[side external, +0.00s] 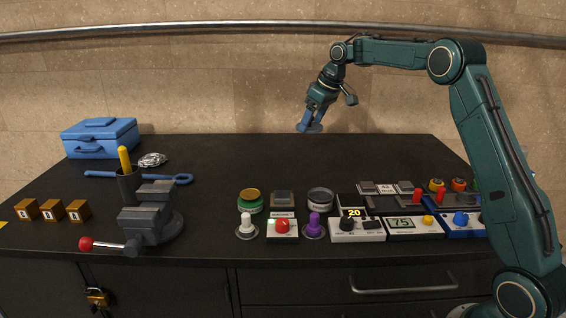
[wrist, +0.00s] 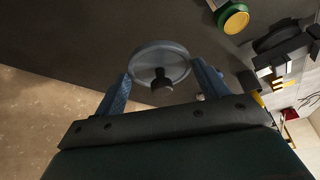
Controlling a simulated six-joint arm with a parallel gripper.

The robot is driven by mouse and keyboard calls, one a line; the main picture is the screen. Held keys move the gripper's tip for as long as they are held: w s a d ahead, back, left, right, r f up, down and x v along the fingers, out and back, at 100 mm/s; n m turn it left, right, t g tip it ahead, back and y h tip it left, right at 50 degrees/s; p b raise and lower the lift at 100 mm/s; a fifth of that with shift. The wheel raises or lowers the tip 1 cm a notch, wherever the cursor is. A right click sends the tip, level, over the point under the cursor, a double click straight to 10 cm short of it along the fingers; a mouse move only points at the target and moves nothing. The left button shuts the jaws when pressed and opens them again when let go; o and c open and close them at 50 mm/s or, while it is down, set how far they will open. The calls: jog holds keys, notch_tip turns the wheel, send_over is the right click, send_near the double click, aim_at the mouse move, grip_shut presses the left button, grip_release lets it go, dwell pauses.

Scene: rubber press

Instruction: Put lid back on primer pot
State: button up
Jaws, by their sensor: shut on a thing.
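In the wrist view my gripper (wrist: 162,70) has its two blue fingers shut on the rim of a round grey lid (wrist: 175,54) with a black knob. In the side view my gripper (side external: 311,124) hangs in the air above the far middle of the bench. The lid is too small there to make out clearly. A grey round pot (side external: 320,199) with a pale label stands in the front middle of the bench, matching the lid in colour; its label is too small to read. The gripper is well above and behind this pot, apart from it.
A green tin (side external: 250,202) stands left of the pot, with small stands and knobbed devices around. A control-box row (side external: 415,226) lies to the right. A vise (side external: 150,212), wooden cubes (side external: 52,210) and blue toolbox (side external: 100,138) are left. The back middle is clear.

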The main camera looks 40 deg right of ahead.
jog(key=shift+s+a+f+n, duration=0.1)
jog(key=shift+s+f+n, duration=0.2)
jog(key=shift+f+n, duration=0.2)
jog(key=s+a+f+n+g+y, duration=0.3)
jog(key=s+f+n, duration=0.4)
jog(key=n, duration=0.5)
jog(key=shift+s+a+f+n+g+y, duration=0.3)
jog(key=shift+s+a+f+y, duration=0.1)
jog(key=shift+s+a, duration=0.2)
jog(key=shift+f, duration=0.25)
jog(key=shift+f, duration=2.9)
jog(key=shift+f, duration=0.2)
jog(key=o, duration=1)
